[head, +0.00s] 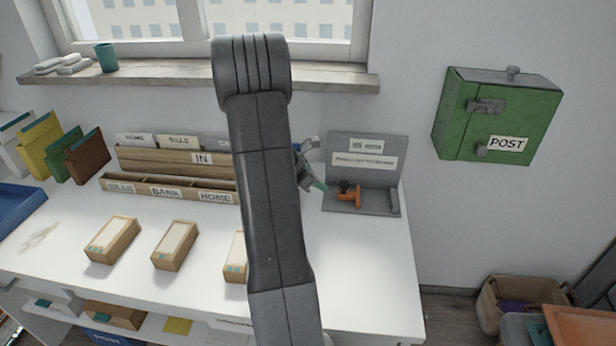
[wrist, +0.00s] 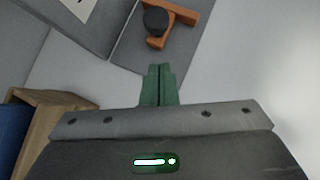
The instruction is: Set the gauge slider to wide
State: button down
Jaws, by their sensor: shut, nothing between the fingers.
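The gauge (head: 364,172) is a grey L-shaped stand at the right back of the white desk, with labels on its upright panel. An orange slider (head: 350,194) with a dark knob (head: 344,186) sits on its base. In the wrist view, the orange slider (wrist: 182,14) and the round dark knob (wrist: 156,21) show at the top. My gripper (wrist: 159,70) has green fingers closed together, with nothing between them. Its tips point toward the knob and appear apart from it.
A wooden letter sorter (head: 175,160) stands left of the gauge, partly behind my arm. Several small boxes (head: 174,246) stand on the desk front. A green POST box (head: 497,117) hangs on the right wall. The desk's right front (head: 365,265) is clear.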

aim_at(340, 186)
jog(key=shift+w+d+f, duration=0.1)
jog(key=shift+w+d, duration=0.15)
jog(key=shift+d, duration=0.7)
jog(key=shift+w+d, duration=0.25)
jog(key=shift+d, duration=0.65)
jog(key=shift+w+d, duration=0.1)
jog(key=shift+d, duration=0.4)
